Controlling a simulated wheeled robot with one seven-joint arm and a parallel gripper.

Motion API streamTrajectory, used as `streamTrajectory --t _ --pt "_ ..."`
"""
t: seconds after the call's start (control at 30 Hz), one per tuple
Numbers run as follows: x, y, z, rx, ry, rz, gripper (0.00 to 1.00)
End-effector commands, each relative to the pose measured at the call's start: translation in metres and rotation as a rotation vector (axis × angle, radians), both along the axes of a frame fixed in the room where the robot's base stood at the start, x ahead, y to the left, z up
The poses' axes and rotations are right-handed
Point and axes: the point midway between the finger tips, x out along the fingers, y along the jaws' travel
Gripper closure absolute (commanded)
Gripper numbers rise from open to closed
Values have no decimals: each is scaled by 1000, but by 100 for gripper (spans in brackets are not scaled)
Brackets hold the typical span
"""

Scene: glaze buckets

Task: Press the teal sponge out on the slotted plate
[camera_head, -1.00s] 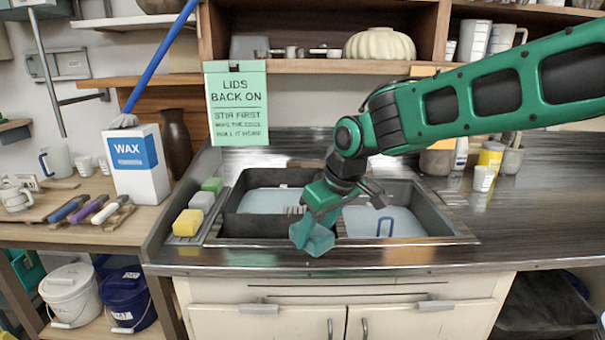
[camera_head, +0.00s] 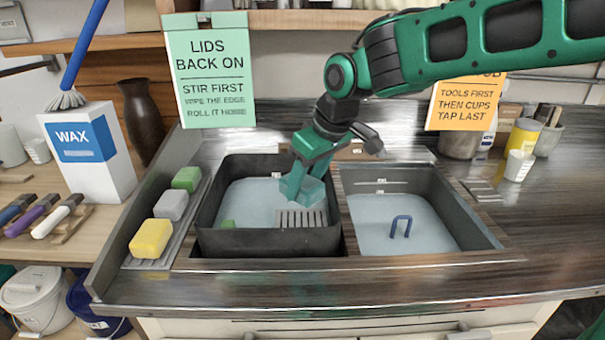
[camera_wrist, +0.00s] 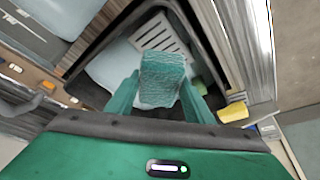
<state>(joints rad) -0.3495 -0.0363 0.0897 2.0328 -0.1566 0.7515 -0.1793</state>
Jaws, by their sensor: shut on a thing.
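The teal sponge (camera_head: 307,190) is between the fingers of my gripper (camera_head: 299,180), which is shut on it. My gripper points down over the left basin. In the wrist view the sponge (camera_wrist: 162,78) sits between both teal fingers (camera_wrist: 160,95). The slotted plate (camera_head: 301,219) is pale grey and lies in the dark basin (camera_head: 268,243), just below the sponge in the head view. In the wrist view the slotted plate (camera_wrist: 160,38) shows beyond the sponge. Whether the sponge touches the plate I cannot tell.
Yellow (camera_head: 151,238), grey (camera_head: 171,205) and green (camera_head: 186,178) blocks line a tray left of the basin. A small green piece (camera_head: 228,224) is inside the basin. The right basin (camera_head: 392,222) holds pale water and a blue hook-shaped thing (camera_head: 401,226). The front counter is clear.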

Motion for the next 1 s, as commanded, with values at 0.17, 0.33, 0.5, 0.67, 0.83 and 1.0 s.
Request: streamTrajectory --t 0.17,0.33,0.5,0.67,0.83,1.0 --pt "-1 2 -10 -2 3 4 70" --pt "-1 3 -24 -2 2 4 70" --pt "-1 3 -35 -2 2 5 70" --pt "-1 3 -40 -1 1 5 70" --pt "-2 3 -46 -1 1 5 70" --pt "-2 3 -56 -1 2 6 70"
